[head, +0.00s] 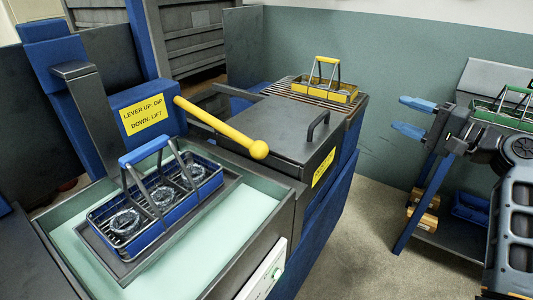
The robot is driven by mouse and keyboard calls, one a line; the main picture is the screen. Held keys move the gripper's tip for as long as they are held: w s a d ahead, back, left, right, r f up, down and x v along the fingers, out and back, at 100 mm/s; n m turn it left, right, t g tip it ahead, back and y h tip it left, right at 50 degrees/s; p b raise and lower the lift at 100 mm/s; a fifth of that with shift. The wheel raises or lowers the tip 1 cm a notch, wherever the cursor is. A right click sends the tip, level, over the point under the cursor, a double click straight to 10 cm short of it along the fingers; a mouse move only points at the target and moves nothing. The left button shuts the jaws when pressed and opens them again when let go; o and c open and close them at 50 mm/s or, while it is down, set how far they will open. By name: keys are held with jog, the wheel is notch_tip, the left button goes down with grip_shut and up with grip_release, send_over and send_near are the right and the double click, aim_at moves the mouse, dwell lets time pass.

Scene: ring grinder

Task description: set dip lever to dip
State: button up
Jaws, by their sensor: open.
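The yellow dip lever (221,126) sticks out from a dark blue post and slopes down to the right, ending in a round yellow knob. A yellow sign (143,115) beside it reads "LEVER UP: DIP, DOWN: LIFT". A blue-handled basket (157,200) with several ring-shaped parts rests on a dark platform above the pale green bath (85,262). My gripper (408,117) is at the right, with two blue fingers apart and nothing between them. It is well away from the lever.
A dark lidded box (270,130) with a black handle stands behind the lever knob. A yellow basket (325,88) sits on a slatted rack behind it. A side table at the right holds a green-handled basket (503,112). Open floor (375,205) lies between the machine and that table.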

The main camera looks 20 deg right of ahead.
jog(key=shift+o, duration=0.7)
jog(key=shift+w+a, duration=0.15)
jog(key=shift+a, duration=0.1)
jog(key=shift+o, duration=1)
jog(key=w+a+f+n+g+p, duration=0.1)
jog(key=w+a+n, duration=0.2)
jog(key=a+n, duration=0.2)
jog(key=w+a+f+n+g+y+p, duration=0.1)
jog(key=w+a+f+n+g, duration=0.1)
jog(key=a+n, duration=0.4)
jog(key=shift+w+a+f+n+y, duration=0.3)
jog(key=shift+w+n, duration=0.1)
jog(key=shift+w, duration=0.25)
jog(key=n+g+y+p, duration=0.15)
jog(key=n+g, duration=0.25)
jog(key=n, duration=0.9)
send_near(266, 148)
jog(key=shift+h, duration=0.25)
jog(key=x, duration=0.4)
jog(key=shift+w+a+f, duration=0.1)
jog(key=shift+w+a, duration=0.1)
jog(key=shift+a, duration=0.15)
jog(key=shift+p+x, duration=0.55)
jog(key=shift+x, duration=3.35)
jog(key=shift+c, duration=0.5)
jog(key=shift+w, duration=0.1)
grip_shut()
